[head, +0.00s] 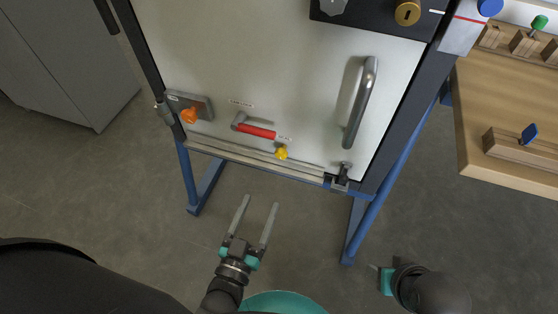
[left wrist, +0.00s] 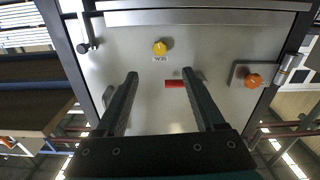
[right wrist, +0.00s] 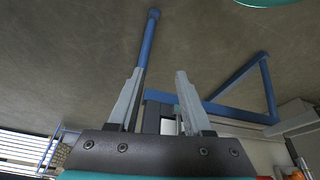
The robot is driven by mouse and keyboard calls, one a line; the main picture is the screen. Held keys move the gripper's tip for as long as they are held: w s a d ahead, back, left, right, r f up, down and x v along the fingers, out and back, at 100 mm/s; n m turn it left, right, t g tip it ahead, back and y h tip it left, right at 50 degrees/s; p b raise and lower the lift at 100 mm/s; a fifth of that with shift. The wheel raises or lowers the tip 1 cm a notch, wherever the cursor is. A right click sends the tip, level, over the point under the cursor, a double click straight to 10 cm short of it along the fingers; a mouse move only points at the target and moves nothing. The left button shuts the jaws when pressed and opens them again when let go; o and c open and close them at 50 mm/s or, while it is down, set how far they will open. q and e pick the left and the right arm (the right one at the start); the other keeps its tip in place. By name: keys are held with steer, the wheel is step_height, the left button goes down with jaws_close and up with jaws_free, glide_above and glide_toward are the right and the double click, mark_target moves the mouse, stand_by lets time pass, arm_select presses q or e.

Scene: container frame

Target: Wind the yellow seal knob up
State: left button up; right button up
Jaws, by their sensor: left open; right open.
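The yellow seal knob (head: 282,152) sits low on the pale door panel (head: 210,60), just above its bottom rail. In the left wrist view the yellow knob (left wrist: 160,47) shows above a small label. My left gripper (head: 259,202) is open and empty, in front of and below the knob, apart from it. In the left wrist view its fingers (left wrist: 159,74) point toward the panel. My right gripper (right wrist: 156,72) is open and empty in the right wrist view. In the head view its arm is at the lower right and its fingers cannot be made out.
A red-handled lever (head: 256,131) is left of the knob. An orange knob (head: 189,115) on a plate is further left. A long grey handle (head: 361,103) stands at the right. A black latch (head: 344,172) is at the lower right corner. A wooden bench (head: 500,110) stands right.

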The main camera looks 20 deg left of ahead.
arm_select(q)
steer(key=b, duration=0.2)
glide_toward(280, 157)
steer(key=w+b, duration=0.1)
steer(key=w, duration=0.4)
steer(key=shift+w+d+b, duration=0.1)
steer(key=shift+w+b, duration=0.6)
steer(key=shift+w, duration=0.65)
steer(key=shift+w+b, duration=0.3)
steer(key=shift+w, duration=0.45)
arm_select(e)
steer(key=w+a+r+t+y, duration=0.3)
steer(key=w+a+t, duration=0.2)
steer(key=a+t, duration=0.1)
steer(key=shift+w+a+n, duration=0.15)
steer(key=shift+a+n, duration=0.15)
steer(key=shift+a, duration=0.15)
steer(key=shift+r, duration=0.1)
arm_select(q)
jaws_close()
